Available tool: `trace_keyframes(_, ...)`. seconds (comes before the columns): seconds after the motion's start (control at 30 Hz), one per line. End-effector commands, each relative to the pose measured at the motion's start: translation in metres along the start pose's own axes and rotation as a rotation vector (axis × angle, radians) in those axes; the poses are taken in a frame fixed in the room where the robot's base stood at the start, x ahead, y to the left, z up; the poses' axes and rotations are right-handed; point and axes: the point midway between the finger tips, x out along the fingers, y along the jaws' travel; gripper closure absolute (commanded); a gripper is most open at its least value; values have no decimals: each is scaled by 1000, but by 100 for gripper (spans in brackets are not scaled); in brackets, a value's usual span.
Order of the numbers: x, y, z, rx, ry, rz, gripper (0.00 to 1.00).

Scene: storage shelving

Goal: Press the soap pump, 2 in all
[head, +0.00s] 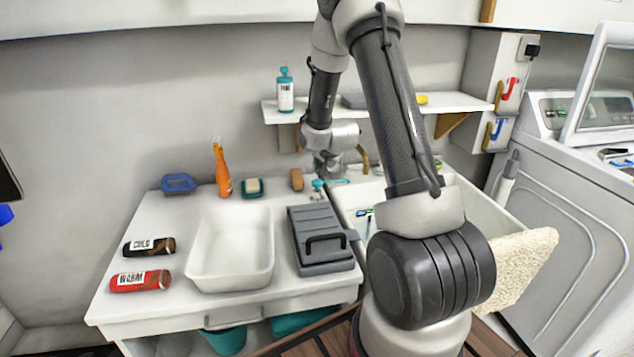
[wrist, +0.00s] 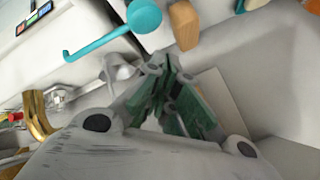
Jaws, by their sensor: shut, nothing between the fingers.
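A teal soap pump with a round head and a long thin spout (head: 318,184) stands at the back of the counter beside the sink. In the wrist view its round head (wrist: 143,16) is at the top, with the spout running left to a bent end. The body below the head is hardly visible. My gripper (head: 328,172) is just above and behind the pump in the head view, apart from it as far as I can tell. In the wrist view my gripper (wrist: 163,75) has its green-padded fingers shut and empty, pointing at the area below the pump head.
A wooden block (head: 297,179) stands left of the pump. A brass faucet (head: 364,161) is to the right over the sink (head: 478,208). A shelf (head: 440,105) above holds a teal-topped bottle (head: 286,92).

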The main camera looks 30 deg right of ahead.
Motion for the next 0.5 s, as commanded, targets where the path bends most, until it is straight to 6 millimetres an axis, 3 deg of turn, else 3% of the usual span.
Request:
trace_keyframes(0.2,12,9,9,0,0,0,100)
trace_keyframes(0.5,15,11,11,0,1,-1,100)
